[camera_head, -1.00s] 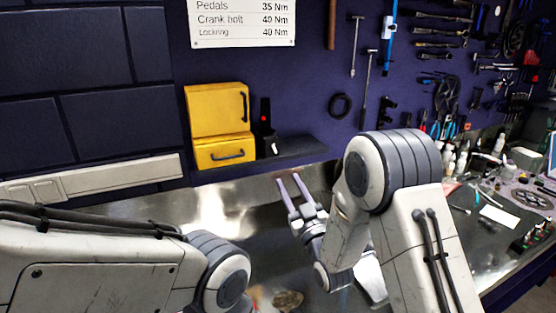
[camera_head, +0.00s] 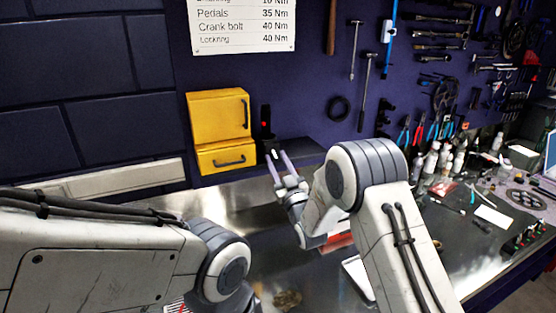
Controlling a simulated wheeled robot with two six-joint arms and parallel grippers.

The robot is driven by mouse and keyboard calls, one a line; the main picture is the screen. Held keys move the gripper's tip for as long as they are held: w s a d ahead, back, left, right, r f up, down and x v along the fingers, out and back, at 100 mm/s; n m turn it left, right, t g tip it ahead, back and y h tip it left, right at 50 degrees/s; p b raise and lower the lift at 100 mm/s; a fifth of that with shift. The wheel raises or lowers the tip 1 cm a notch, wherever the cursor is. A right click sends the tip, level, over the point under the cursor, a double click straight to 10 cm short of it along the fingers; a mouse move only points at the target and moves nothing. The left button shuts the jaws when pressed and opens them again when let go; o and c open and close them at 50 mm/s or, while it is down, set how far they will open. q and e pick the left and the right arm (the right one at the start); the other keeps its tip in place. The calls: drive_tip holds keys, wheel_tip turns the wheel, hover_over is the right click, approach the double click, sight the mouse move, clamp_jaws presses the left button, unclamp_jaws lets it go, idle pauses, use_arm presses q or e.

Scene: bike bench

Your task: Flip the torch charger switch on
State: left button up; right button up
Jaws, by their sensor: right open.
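The torch charger (camera_head: 265,118) is a small black upright unit with a red light. It stands on a dark shelf beside the yellow cabinet. My right gripper (camera_head: 277,160) is open and empty, its two pale fingers pointing up and left just in front of the charger's lower part. Its fingertips overlap the charger's base in the picture, and I cannot tell whether they touch it. The charger's switch is hidden or too small to make out. My left arm comes in at the lower left, and its gripper is out of view.
The yellow two-drawer cabinet (camera_head: 219,128) stands left of the charger. The dark shelf (camera_head: 303,151) extends right of it. Tools hang on the purple wall. Bottles (camera_head: 444,157) and small parts crowd the right side of the metal bench.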

sight(273, 150)
clamp_jaws()
drive_tip(key=shift+r, duration=0.15)
drive_tip(key=shift+s+r+g+h+p, duration=0.15)
drive_tip(key=shift+r+g+h+p, duration=0.4)
drive_tip(key=shift+g+p, duration=0.55)
wheel_tip(273, 150, up, 2)
drive_tip(key=g+p, duration=0.2)
drive_tip(key=g+h+p, duration=0.1)
drive_tip(key=g+p, duration=0.1)
drive_tip(key=p, duration=0.1)
drive_tip(key=g+h+p, duration=0.1)
drive_tip(key=p, duration=0.2)
drive_tip(key=shift+r+g, duration=0.25)
drive_tip(key=shift+g, duration=0.15)
drive_tip(key=shift+w+g+h+p, duration=0.3)
drive_tip(key=shift+g+p, duration=0.4)
drive_tip(key=shift+p, duration=0.55)
